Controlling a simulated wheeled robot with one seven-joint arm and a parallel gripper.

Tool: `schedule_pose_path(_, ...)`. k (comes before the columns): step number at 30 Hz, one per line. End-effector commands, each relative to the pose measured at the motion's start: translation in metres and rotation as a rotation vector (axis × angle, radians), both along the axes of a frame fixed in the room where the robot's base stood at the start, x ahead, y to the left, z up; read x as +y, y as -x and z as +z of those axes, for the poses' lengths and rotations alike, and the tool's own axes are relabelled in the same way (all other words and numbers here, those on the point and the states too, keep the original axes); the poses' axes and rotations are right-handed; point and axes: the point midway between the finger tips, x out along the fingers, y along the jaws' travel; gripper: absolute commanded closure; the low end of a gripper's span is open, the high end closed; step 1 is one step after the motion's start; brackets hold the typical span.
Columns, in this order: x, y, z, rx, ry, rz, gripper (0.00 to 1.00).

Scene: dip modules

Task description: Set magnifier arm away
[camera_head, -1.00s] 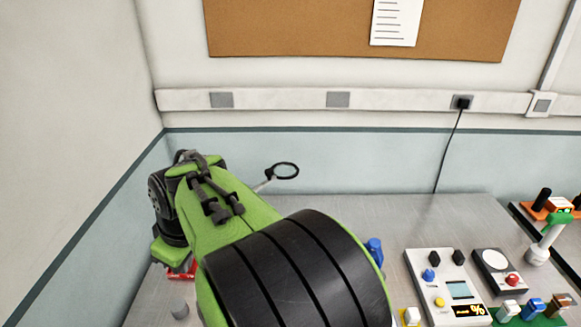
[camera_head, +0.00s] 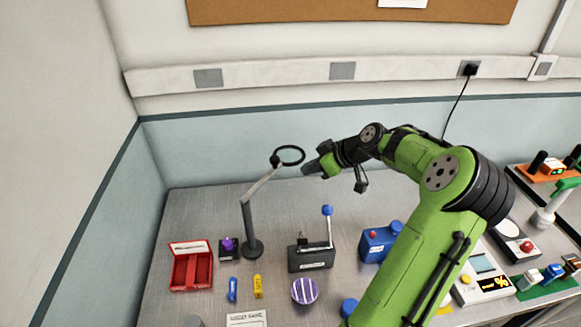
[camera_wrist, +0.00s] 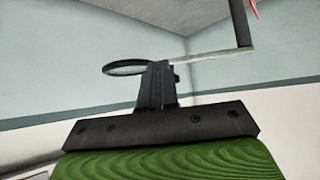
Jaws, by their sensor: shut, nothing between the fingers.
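The magnifier arm (camera_head: 262,186) stands on a round grey base on the bench, in the left half of the head view. Its post is upright, and a jointed bar rises to a black ring lens (camera_head: 290,155) at the upper right. My gripper (camera_head: 311,168) is just right of the ring, fingers shut and empty. In the wrist view the ring (camera_wrist: 112,72) shows at and behind the left side of my gripper (camera_wrist: 158,68), and the bar (camera_wrist: 212,56) runs right to a dark post. I cannot tell whether the fingers touch the ring.
A white instrument (camera_head: 482,284) is at the right. The back bench surface (camera_head: 205,205) is mostly clear.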

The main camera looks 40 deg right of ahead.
Motion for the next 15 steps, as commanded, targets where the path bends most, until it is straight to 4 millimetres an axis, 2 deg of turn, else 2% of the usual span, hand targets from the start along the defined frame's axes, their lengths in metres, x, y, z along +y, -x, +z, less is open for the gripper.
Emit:
schedule_pose_path(5, 0.01, -0.029, -0.027, 0.002, -0.004, 0.003, 1.0)
schedule_pose_path(10, 0.017, -0.056, -0.025, 0.001, 0.0, 0.002, 1.0)
schedule_pose_path(15, 0.019, -0.066, -0.026, 0.002, 0.0, -0.001, 1.0)
